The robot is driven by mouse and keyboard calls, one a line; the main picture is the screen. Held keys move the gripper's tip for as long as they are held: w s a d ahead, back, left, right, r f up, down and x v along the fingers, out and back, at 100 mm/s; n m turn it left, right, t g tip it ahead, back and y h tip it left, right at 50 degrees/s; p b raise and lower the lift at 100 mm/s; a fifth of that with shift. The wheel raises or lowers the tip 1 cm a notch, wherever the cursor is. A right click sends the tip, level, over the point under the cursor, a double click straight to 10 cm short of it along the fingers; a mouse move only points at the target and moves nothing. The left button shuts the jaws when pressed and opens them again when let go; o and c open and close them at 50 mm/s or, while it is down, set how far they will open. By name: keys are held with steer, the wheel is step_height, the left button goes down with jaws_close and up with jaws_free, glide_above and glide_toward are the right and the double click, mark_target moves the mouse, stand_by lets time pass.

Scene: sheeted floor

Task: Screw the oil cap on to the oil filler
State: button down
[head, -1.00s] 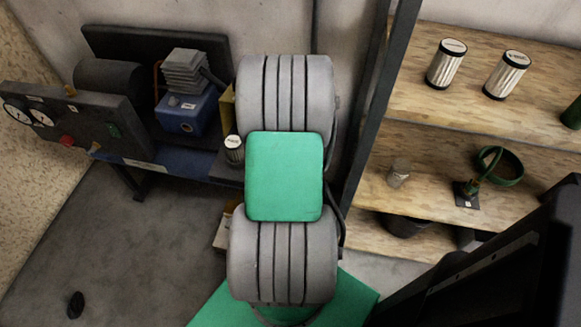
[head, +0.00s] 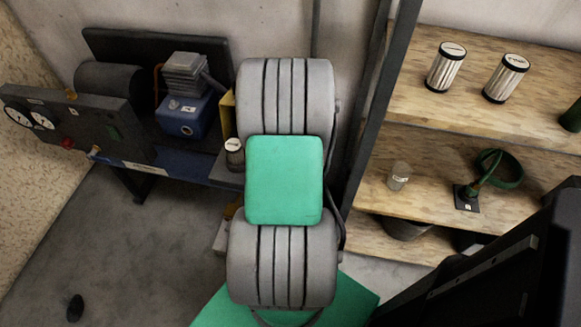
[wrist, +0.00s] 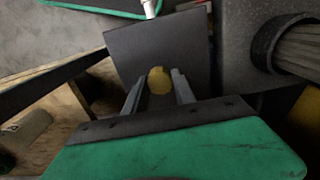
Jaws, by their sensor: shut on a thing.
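My gripper (wrist: 159,80) shows in the wrist view with its two grey fingers on either side of a round yellow piece, which looks like the oil cap (wrist: 158,80). The fingers are shut on it. A dark grey flat surface (wrist: 140,45) lies behind the cap; I cannot tell how far apart they are. I cannot make out the oil filler in either view. In the head view my own arm hides the gripper and cap.
A small dark object (head: 75,308) lies on open floor.

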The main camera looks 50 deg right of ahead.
steer(key=shift+r+p, duration=3.65)
steer(key=shift+r, duration=0.7)
steer(key=shift+f, duration=0.1)
steer(key=c, duration=1.6)
jaws_free()
jaws_close()
